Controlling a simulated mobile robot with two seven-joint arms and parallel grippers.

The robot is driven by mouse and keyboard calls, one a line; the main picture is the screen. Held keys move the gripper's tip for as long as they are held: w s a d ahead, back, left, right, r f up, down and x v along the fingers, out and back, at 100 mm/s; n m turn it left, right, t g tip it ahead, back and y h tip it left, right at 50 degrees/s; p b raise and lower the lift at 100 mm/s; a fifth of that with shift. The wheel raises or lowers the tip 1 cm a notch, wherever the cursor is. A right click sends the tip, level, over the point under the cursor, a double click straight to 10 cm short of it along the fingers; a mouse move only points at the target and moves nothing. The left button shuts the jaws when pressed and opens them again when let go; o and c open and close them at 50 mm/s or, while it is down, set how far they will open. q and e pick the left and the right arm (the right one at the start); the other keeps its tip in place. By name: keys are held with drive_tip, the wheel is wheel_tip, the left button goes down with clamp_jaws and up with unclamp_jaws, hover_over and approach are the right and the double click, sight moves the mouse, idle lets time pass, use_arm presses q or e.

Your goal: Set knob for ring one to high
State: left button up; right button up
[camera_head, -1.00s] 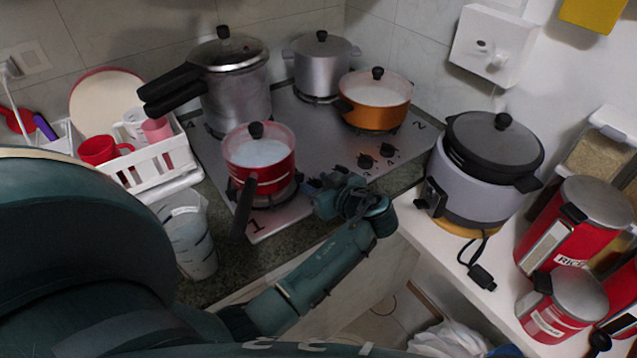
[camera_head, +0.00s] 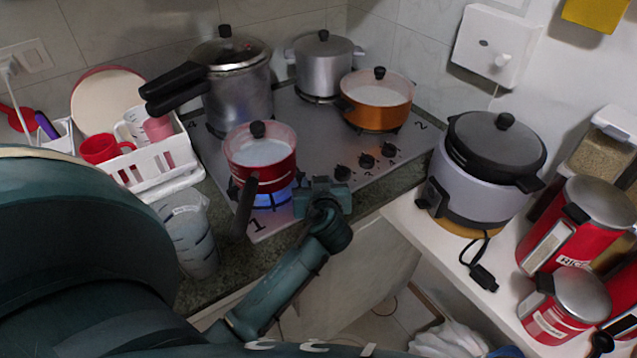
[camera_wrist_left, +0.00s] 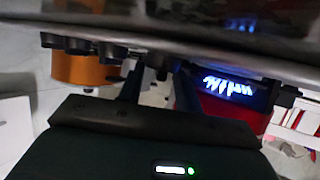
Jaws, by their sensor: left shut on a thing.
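The stove's row of black knobs runs along its front right edge; the free ones show at the head view's centre (camera_head: 366,161). My left gripper (camera_head: 318,187) is at the near-left end of this row, shut on a knob that it hides in the head view. In the left wrist view the fingers (camera_wrist_left: 157,82) are around the end knob (camera_wrist_left: 160,66). Ring one, by the printed "1" (camera_head: 257,226), has a blue flame (camera_head: 272,198) under the red pot (camera_head: 260,160). The knob's marking is not readable. My right gripper is not in view.
The red pot's dark handle (camera_head: 243,208) points toward the front edge, left of my gripper. A clear jug (camera_head: 188,232) stands on the counter at left. A rice cooker (camera_head: 482,175) stands at right.

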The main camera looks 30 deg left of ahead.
use_arm(q)
drive_tip(key=o, duration=1)
